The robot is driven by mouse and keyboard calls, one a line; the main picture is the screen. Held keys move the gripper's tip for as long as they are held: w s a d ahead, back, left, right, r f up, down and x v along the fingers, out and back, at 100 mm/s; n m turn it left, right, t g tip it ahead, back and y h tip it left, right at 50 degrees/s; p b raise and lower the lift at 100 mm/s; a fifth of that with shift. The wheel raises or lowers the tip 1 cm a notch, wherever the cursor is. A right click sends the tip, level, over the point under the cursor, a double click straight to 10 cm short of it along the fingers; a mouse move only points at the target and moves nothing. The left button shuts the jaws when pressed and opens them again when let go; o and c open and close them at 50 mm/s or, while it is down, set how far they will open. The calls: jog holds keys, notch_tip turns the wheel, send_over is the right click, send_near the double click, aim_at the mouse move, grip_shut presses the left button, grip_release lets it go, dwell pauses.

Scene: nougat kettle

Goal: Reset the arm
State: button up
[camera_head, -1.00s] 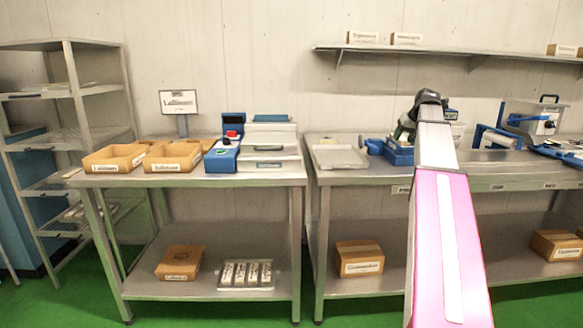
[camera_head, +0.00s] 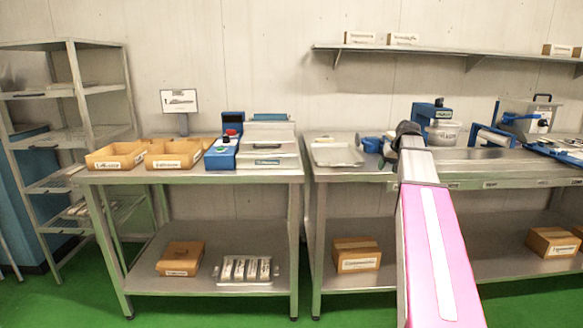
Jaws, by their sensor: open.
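My arm (camera_head: 436,250) reaches up from the bottom right of the head view, with a pink and white link and a grey upper section. A dark joint (camera_head: 408,129) is at its top, in front of the right table. Beyond this joint the arm is folded away and mostly hidden behind itself. I cannot make out my gripper's fingers, or anything held in them.
The right table (camera_head: 330,177) bears a shallow metal tray (camera_head: 337,153) and a blue machine (camera_head: 430,110) close behind my arm. The left table (camera_head: 200,178) holds cardboard boxes (camera_head: 172,161) and a blue device with a red button (camera_head: 222,158). A wall shelf (camera_head: 470,54) hangs above.

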jog(key=s+a+f+g, duration=0.1)
jog(key=s+a+f, duration=0.45)
jog(key=f, duration=0.45)
jog(key=s+a+f+g, duration=0.1)
jog(key=s+a+f, duration=0.45)
jog(key=f, duration=0.45)
jog(key=s+a+f+g+h, duration=0.1)
jog(key=s+a+f, duration=0.3)
jog(key=s+f, duration=0.3)
jog(key=s+a+f+g+h, duration=0.1)
jog(key=s+a+f, duration=0.3)
jog(key=s+f, duration=0.4)
jog(key=shift+s+a+f+n+g, duration=0.15)
jog(key=shift+s+a+n+g, duration=0.15)
